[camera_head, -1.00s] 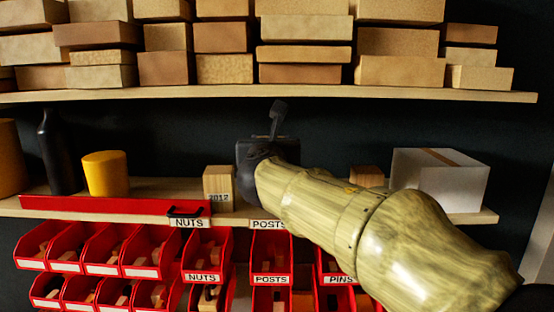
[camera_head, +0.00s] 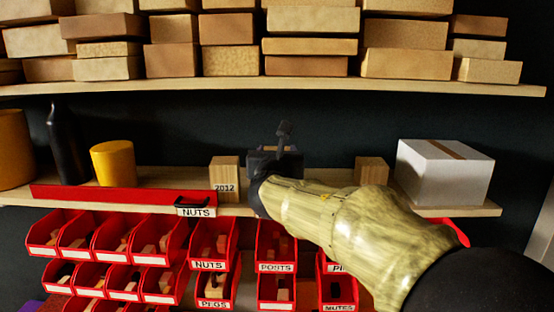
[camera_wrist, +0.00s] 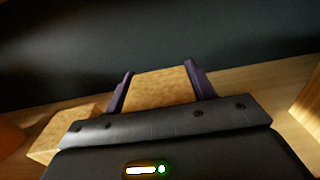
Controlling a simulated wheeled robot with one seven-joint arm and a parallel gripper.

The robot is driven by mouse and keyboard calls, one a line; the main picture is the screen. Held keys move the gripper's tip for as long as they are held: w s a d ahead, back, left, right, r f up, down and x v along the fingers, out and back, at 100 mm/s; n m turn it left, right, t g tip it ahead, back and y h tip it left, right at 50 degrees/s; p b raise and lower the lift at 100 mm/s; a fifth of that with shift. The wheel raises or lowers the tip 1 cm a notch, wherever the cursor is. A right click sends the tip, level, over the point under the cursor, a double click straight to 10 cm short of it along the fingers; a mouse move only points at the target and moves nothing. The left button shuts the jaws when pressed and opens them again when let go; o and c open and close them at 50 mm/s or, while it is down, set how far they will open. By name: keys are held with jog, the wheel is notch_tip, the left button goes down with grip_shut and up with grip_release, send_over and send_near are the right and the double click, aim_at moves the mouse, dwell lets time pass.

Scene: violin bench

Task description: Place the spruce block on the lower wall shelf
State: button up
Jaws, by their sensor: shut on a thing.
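My gripper (camera_head: 275,158) is over the lower wall shelf (camera_head: 460,210), between two small wooden blocks. In the wrist view its dark fingers (camera_wrist: 161,88) are shut on the spruce block (camera_wrist: 162,92), a pale tan piece whose top face shows between them. In the head view my gripper and arm hide nearly all of the spruce block. The lower shelf also shows behind it in the wrist view (camera_wrist: 250,80). I cannot tell whether the block's underside touches the shelf.
A wooden block marked 2012 (camera_head: 225,175) stands left of my gripper, another wooden block (camera_head: 371,172) and a white box (camera_head: 445,172) right. A yellow cylinder (camera_head: 113,162) and dark bottle (camera_head: 64,145) stand further left. The upper shelf (camera_head: 200,87) holds stacked blocks; red bins (camera_head: 208,245) hang below.

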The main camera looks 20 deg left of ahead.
jog(key=shift+w+f, duration=0.1)
jog(key=shift+f, duration=0.45)
jog(key=shift+w+f+p, duration=0.15)
jog(key=shift+p, duration=0.45)
jog(key=shift+f, duration=0.2)
jog(key=shift+a+f+b, duration=0.1)
jog(key=shift+f+b, duration=0.05)
jog(key=shift+b, duration=0.15)
jog(key=o, duration=1.1)
jog(key=shift+c, duration=0.2)
